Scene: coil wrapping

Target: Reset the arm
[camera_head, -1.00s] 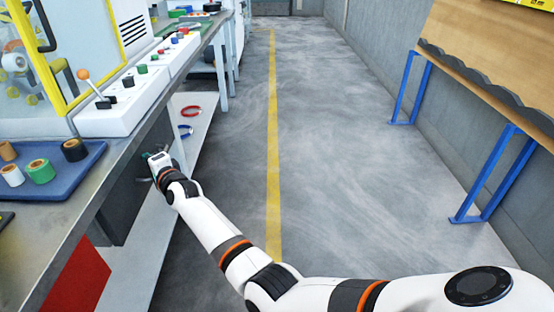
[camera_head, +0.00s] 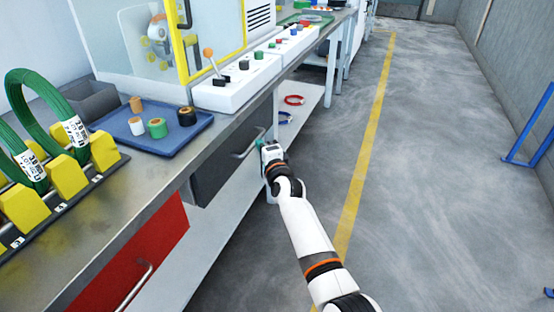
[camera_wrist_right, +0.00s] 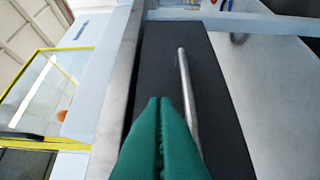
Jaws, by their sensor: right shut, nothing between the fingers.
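My right arm reaches in from the bottom of the head view. Its gripper (camera_head: 264,146) is near the front of the dark grey drawer (camera_head: 222,172) under the bench. In the right wrist view, the green fingers (camera_wrist_right: 160,140) are together with nothing between them. The drawer handle (camera_wrist_right: 188,100) runs beside the fingers on the right in that view. The handle also shows in the head view (camera_head: 250,143), and I cannot tell whether the gripper touches it. My left gripper is not in view.
A blue tray (camera_head: 187,137) with several tape rolls lies on the bench. Green coils (camera_head: 20,125) stand in a yellow rack (camera_head: 68,176) at left. A white control box (camera_head: 225,98) with a lever stands behind. A red drawer (camera_head: 125,262) is nearer.

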